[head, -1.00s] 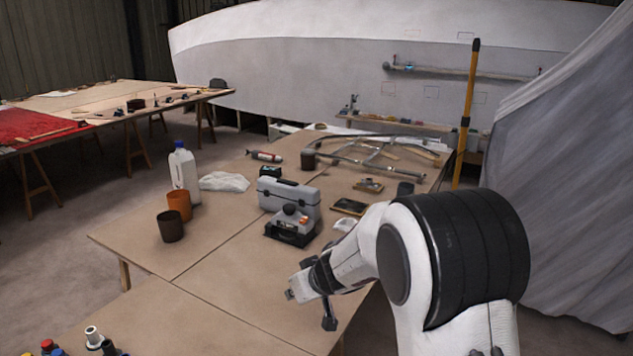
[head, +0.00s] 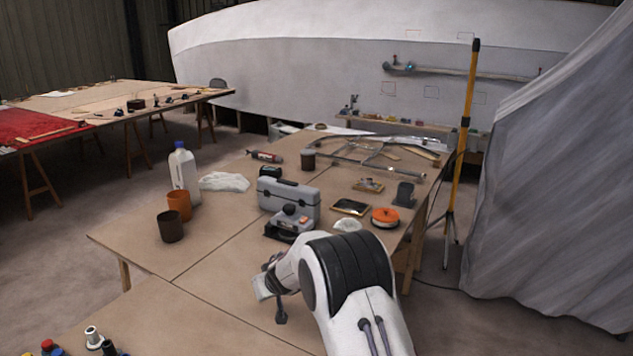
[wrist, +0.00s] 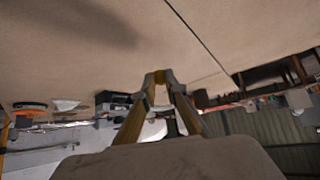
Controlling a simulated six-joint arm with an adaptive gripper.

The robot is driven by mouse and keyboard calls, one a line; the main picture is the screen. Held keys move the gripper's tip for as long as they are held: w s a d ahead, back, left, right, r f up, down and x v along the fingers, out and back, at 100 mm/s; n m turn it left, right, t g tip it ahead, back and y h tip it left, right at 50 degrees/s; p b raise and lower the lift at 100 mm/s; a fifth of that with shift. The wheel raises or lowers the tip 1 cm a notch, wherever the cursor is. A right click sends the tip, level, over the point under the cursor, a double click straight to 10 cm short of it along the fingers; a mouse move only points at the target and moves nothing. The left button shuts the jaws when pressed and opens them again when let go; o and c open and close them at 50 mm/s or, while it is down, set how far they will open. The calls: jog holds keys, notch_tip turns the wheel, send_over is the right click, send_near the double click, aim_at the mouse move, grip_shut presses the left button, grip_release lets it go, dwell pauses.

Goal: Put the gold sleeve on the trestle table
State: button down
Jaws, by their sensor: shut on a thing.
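My gripper (head: 264,284) is low over the near part of the plywood trestle table (head: 200,300) in the head view. In the wrist view the fingers of my gripper (wrist: 159,78) close on a small gold piece, the gold sleeve (wrist: 159,75). Only a little of the sleeve shows between the fingertips. In the head view I cannot make the sleeve out. The table top (wrist: 120,40) fills the upper part of the wrist view, and the sleeve appears apart from it, though the gap is hard to judge.
A grey toolbox (head: 290,198), a dark sander-like tool (head: 290,224), a dark cup (head: 171,227), an orange cup (head: 179,205) and a white jug (head: 184,172) stand beyond my gripper. Small bottles (head: 93,338) are at front left. The board between is bare.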

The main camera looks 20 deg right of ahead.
jog(key=w+a+f, duration=0.2)
jog(key=f, duration=0.1)
jog(key=w+a+f, duration=0.1)
jog(key=shift+w+a+f, duration=0.25)
jog(key=shift+w+f, duration=0.15)
jog(key=shift+f, duration=0.6)
jog(key=shift+f, duration=0.3)
jog(key=shift+f, duration=0.75)
dwell(0.7)
jog(key=c, duration=2)
grip_release()
jog(key=shift+c, duration=0.2)
jog(key=shift+s+r, duration=0.2)
jog(key=shift+r, duration=0.2)
jog(key=v, duration=1.1)
jog(key=shift+s, duration=0.2)
